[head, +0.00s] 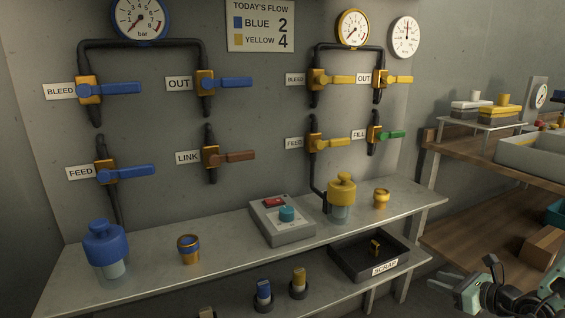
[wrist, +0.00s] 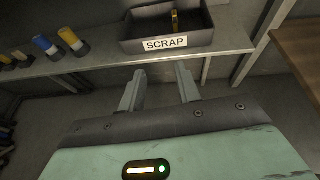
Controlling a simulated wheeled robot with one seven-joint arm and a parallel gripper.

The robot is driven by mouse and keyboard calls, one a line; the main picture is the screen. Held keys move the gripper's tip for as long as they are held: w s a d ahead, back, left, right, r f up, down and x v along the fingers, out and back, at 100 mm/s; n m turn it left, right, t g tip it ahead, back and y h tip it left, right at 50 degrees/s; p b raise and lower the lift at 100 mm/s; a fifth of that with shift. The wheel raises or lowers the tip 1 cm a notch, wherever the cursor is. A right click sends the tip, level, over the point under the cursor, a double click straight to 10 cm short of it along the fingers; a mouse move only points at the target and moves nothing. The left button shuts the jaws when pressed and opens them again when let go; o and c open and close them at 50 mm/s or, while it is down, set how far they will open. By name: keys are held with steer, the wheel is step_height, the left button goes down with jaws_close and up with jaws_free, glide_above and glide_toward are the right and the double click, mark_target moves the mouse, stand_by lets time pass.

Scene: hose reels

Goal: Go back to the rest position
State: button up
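My gripper (wrist: 159,83) is open and empty in the wrist view, its two pale grey-green fingers spread apart with bare floor between and below them. It points towards the lower shelf with the black SCRAP tray (wrist: 138,46). In the head view my gripper and wrist are at the lower right, in front of the bench and right of the SCRAP tray (head: 342,266). A small yellow-and-black piece (head: 375,247) lies in that tray. My gripper touches nothing that I can see.
The bench (head: 150,266) carries a blue-capped jar (head: 106,243), a yellow-capped jar (head: 341,190), and a grey control box (head: 283,226). Blue and yellow plugs stand lower down. Valves, pipes and gauges cover the wall. A wooden shelf unit (head: 475,240) stands at right, close to my arm.

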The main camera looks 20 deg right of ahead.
steer(key=w+a+r+n+g+y, duration=0.1)
steer(key=a+r+n+g+y, duration=0.3)
steer(key=a, duration=0.5)
steer(key=w+a+r+n+g+y, duration=0.1)
steer(key=a+r+n+g+y, duration=0.15)
steer(key=a+n, duration=0.5)
steer(key=w+a+r+n+g+y, duration=0.25)
steer(key=a+r+n, duration=0.2)
steer(key=a, duration=0.55)
steer(key=s+a+r+n+g+h, duration=0.2)
steer(key=s+a+n+g+h, duration=0.2)
steer(key=s+a+n, duration=0.35)
steer(key=s+a+r+n+g+h, duration=0.35)
steer(key=s+a+n, duration=0.3)
steer(key=n, duration=0.25)
steer(key=s+a+r+n+t+h, duration=0.35)
steer(key=s+n, duration=0.25)
steer(key=n, duration=0.3)
step_height(320, 180, up, 20)
steer(key=p, duration=2)
steer(key=shift+w+a+g+p, duration=0.25)
steer(key=shift+a+g+p, duration=0.05)
steer(key=shift+a+p, duration=0.05)
